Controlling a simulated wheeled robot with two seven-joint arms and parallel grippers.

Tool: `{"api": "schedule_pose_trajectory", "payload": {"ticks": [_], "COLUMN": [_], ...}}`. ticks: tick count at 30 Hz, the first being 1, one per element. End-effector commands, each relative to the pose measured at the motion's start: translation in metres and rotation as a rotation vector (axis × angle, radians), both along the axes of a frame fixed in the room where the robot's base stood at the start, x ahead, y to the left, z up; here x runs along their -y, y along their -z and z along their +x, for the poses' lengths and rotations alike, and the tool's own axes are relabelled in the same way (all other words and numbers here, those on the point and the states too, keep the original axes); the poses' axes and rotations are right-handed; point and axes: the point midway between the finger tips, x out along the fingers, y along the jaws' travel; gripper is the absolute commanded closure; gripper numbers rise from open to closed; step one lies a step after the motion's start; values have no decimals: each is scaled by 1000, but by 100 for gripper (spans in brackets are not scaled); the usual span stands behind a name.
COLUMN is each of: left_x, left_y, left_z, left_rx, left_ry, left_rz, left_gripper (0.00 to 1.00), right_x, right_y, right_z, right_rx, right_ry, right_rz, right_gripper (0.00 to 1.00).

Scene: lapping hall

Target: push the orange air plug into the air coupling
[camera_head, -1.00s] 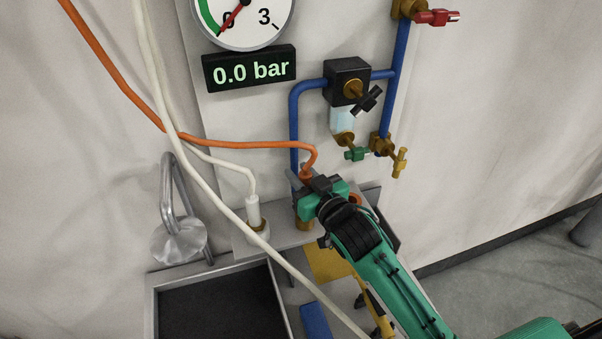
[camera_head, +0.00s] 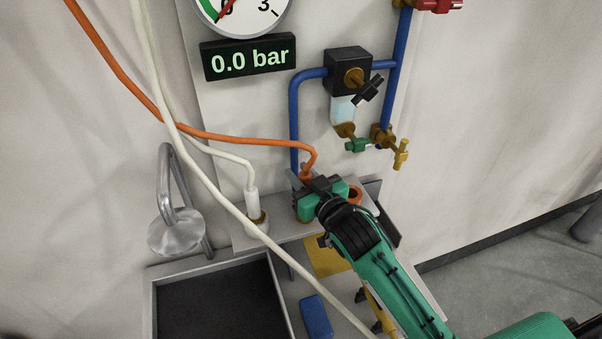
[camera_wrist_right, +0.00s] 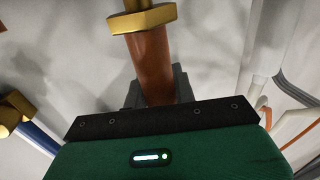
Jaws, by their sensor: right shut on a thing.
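The orange air plug is held in my right gripper (camera_head: 312,190), which is shut on it above the grey ledge. Its orange hose end (camera_head: 306,172) rises behind the fingers in the head view. In the right wrist view the orange plug body (camera_wrist_right: 151,62) sticks out of the jaws and meets a brass hexagonal collar (camera_wrist_right: 143,19) in line with it. I take this collar to be the air coupling; in the head view my gripper mostly hides it. How deep the plug sits in it cannot be told. My left gripper is not in view.
A white plug (camera_head: 252,202) with a pale hose stands left on the ledge (camera_head: 283,228). An orange ring (camera_head: 354,194) is just right of my gripper. Blue pipe (camera_head: 295,125) and valves are behind. The display (camera_head: 248,58) reads 0.0 bar. A dark-bottomed tray (camera_head: 150,300) lies in front.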

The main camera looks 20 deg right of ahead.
Motion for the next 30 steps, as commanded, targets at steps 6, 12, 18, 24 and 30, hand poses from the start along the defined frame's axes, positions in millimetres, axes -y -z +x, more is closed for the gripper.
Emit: {"api": "schedule_pose_trajectory", "payload": {"ticks": [6,12,18,24,30], "left_x": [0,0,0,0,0], "left_y": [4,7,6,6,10], "left_z": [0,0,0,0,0], "left_rx": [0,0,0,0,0], "left_ry": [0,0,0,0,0], "left_rz": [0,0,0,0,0], "left_gripper": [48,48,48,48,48], "right_x": [0,0,0,0,3], "right_y": [6,11,10,11,13], "right_z": [0,0,0,0,-10], "right_rx": [1,0,0,-1,0], "right_ry": [0,0,0,0,0], "right_rz": [0,0,0,0,0], "right_gripper": [100,100,48,48,48]}}
